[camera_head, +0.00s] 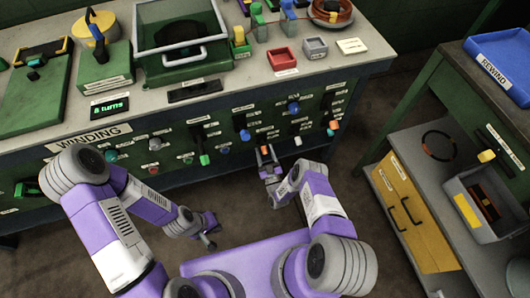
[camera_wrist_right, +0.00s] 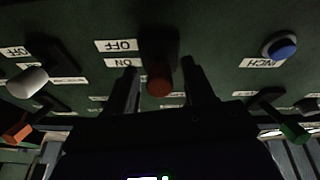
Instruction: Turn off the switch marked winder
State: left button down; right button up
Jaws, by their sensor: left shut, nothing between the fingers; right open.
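My right gripper (camera_head: 268,158) is open at the front panel of the winding bench. In the right wrist view its fingers (camera_wrist_right: 159,90) stand either side of an orange-red switch lever (camera_wrist_right: 159,82), with gaps visible. The lever sticks out from a dark slot and its tip is level with the ON label (camera_wrist_right: 122,62); the OFF label (camera_wrist_right: 116,45) is beside the slot's other end. The same lever shows small in the head view (camera_head: 263,150). I cannot read a "winder" label. My left gripper (camera_head: 208,241) is shut and empty, low and away from the panel.
In the right wrist view, a white knob (camera_wrist_right: 27,82) and another orange lever (camera_wrist_right: 17,132) are left of the gripper. A blue button (camera_wrist_right: 281,46) and a green lever (camera_wrist_right: 294,132) are right. The side shelf with a yellow cabinet (camera_head: 412,215) stands right; floor between is clear.

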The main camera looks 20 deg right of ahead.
jog(key=shift+s, duration=0.1)
jog(key=p+v, duration=0.1)
jog(key=v, duration=0.6)
jog(key=shift+s+p, duration=0.15)
jog(key=shift+p, duration=0.15)
jog(key=shift+f, duration=0.1)
notch_tip(320, 180, up, 4)
jog(key=w+m+g+y+p, duration=0.1)
jog(key=w+m+g+p, duration=0.2)
jog(key=g, duration=0.7)
jog(key=s+a+r+g+y+p, duration=0.1)
jog(key=s+a+r+g, duration=0.1)
jog(key=s, duration=0.5)
jog(key=s+a+r+m+g+y+p, duration=0.1)
jog(key=s+a+r+g+p, duration=0.1)
jog(key=s+r+g, duration=0.3)
jog(key=s+a+r+g+p, duration=0.2)
jog(key=s+r+g, duration=0.2)
jog(key=s, duration=0.6)
notch_tip(320, 180, up, 3)
jog(key=shift+s+f+m+y, duration=0.1)
jog(key=shift+s+m+y, duration=0.2)
jog(key=shift+s+y, duration=0.1)
